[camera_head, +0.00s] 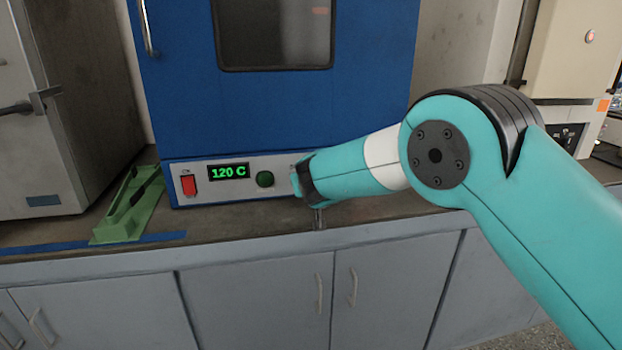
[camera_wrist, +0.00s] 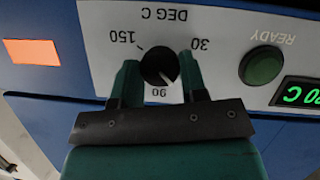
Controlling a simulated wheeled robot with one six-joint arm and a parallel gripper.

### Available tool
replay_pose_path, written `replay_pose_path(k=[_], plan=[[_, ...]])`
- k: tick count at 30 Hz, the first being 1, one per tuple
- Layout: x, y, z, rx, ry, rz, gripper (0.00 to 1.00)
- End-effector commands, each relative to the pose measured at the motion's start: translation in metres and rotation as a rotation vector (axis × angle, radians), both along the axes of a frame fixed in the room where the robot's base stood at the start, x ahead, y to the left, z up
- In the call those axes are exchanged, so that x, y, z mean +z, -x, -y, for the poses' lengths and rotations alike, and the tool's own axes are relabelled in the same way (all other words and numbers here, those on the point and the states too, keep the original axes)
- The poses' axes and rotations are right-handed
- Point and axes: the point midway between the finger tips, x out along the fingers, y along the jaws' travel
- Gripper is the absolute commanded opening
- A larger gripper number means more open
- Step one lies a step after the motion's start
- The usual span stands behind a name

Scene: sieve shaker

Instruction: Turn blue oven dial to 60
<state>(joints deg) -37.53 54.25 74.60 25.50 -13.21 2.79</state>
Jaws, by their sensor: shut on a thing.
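The blue oven (camera_head: 170,100) stands on the counter, its grey control panel (camera_head: 215,196) along the bottom. In the wrist view, upside down, the black dial (camera_wrist: 157,64) shows marks 30, 90 and 150 under DEG C. Its pale pointer line slants from the centre towards the lower right, a little to the 30 side of the 90 mark. My gripper (camera_wrist: 158,60) is shut on the dial, one teal finger on each side. In the head view my gripper (camera_head: 301,180) hides the dial. The green display (camera_head: 229,172) reads 120 C.
A red switch (camera_head: 189,185) and a green READY button (camera_head: 265,179) sit left of my gripper on the panel. A green holder (camera_head: 130,208) lies on the counter (camera_head: 240,226) near a grey machine (camera_head: 75,120). An orange label (camera_wrist: 31,52) shows in the wrist view.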

Motion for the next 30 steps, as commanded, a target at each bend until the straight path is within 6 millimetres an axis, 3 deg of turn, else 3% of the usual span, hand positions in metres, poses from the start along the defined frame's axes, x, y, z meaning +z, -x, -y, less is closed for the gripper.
replay_pose_path(k=[12,30], plan=[[-0.0015,0.0005,-0.0013,-0.001,0.233,0.065,0.16],[-0.0011,0.0003,-0.0013,-0.001,0.284,0.082,0.16]])
